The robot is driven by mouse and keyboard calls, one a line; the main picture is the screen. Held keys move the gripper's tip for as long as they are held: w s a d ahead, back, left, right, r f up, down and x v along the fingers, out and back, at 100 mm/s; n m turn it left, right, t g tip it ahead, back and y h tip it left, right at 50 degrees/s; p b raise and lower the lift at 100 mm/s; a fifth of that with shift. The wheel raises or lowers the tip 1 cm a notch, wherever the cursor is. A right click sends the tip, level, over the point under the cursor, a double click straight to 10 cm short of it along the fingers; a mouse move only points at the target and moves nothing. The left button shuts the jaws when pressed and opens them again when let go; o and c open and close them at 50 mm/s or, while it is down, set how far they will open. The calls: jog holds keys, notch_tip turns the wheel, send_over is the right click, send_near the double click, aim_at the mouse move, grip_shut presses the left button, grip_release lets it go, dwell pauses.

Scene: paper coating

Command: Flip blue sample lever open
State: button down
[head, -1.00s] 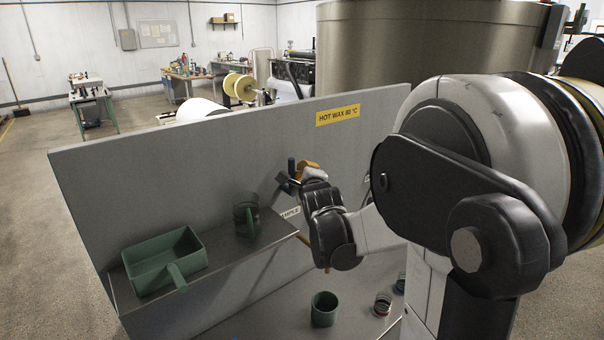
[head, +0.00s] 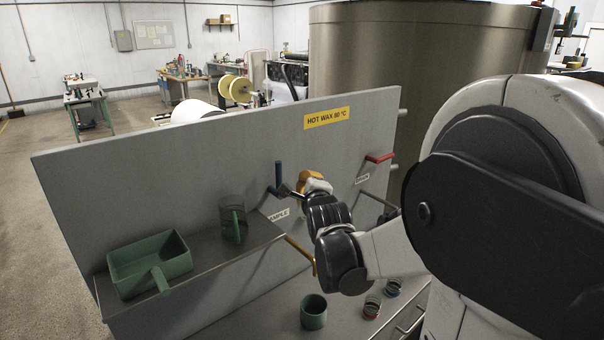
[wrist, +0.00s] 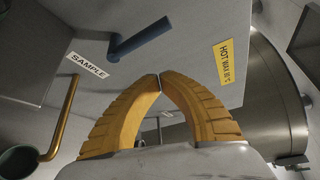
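The blue sample lever (head: 279,174) stands upright on the grey panel, above the SAMPLE label (head: 279,215). In the wrist view the blue lever (wrist: 142,38) runs from its dark pivot up to the right, beyond my fingertips. My gripper (head: 303,186) is just right of the lever, in front of the panel. In the wrist view the two yellow fingers of my gripper (wrist: 160,78) meet at the tips with nothing between them. A gap shows between the fingertips and the lever there. A brass sample pipe (wrist: 63,118) bends down below the label.
A red lever (head: 380,157) is to the right on the panel, by another label. A shelf holds a green tray (head: 120,265) and a dark green mug (head: 232,222). A green pot (head: 314,312) and small jars (head: 372,307) stand below. A large metal tank (head: 400,60) is behind.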

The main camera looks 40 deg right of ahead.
jog(key=s, duration=0.1)
jog(key=s+a, duration=0.1)
jog(key=s, duration=0.1)
jog(key=shift+s+a+f, duration=0.1)
jog(key=shift+s+a, duration=0.1)
jog(key=shift+s, duration=0.1)
jog(key=shift+a, duration=0.1)
